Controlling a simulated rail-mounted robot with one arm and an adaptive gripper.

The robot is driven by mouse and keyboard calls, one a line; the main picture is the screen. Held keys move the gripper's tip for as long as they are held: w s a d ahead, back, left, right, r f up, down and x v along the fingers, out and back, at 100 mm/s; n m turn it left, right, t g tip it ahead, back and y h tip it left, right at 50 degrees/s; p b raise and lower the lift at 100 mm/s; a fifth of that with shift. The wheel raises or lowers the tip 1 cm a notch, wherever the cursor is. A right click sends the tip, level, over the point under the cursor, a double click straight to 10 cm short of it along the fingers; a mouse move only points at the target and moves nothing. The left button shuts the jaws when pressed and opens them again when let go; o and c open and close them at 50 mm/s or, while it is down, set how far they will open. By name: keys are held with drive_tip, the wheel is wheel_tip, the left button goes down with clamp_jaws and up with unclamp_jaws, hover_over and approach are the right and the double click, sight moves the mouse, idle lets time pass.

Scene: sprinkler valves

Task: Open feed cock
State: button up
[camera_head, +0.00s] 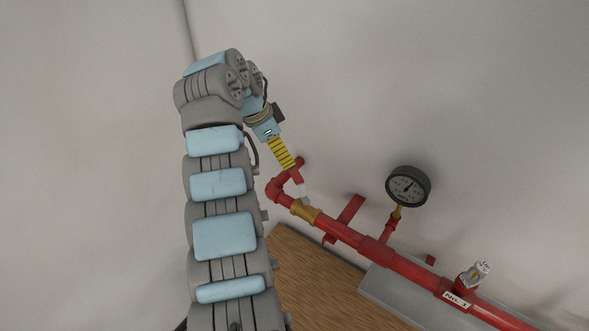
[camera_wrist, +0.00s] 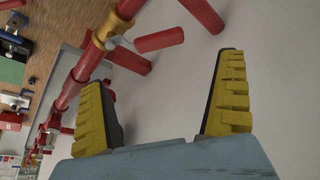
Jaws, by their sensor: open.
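The feed cock appears as a brass valve body (camera_head: 304,210) on the red pipe, close to the pipe's bend. It also shows at the top of the wrist view (camera_wrist: 124,9). A short pale metal lever (camera_wrist: 117,42) joins it, and a red grip (camera_wrist: 158,40) seems to continue that lever. My gripper (camera_head: 292,166) is by the red grip in the head view and partly overlaps the parts there. In the wrist view its two yellow-black fingers (camera_wrist: 163,68) are spread apart, with only wall between them. The grip lies beyond the fingertips, and I see no contact.
A pressure gauge (camera_head: 408,187) stands on a branch of the red pipe (camera_head: 410,268). Further right are a small pale fitting (camera_head: 475,273) and a "No.1" label (camera_head: 457,299). A wooden surface (camera_head: 312,284) lies below. The wall above the pipe is bare.

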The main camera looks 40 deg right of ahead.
sight(295, 172)
drive_tip(key=p+x, duration=0.2)
drive_tip(key=x, duration=0.7)
drive_tip(key=shift+f, duration=0.4)
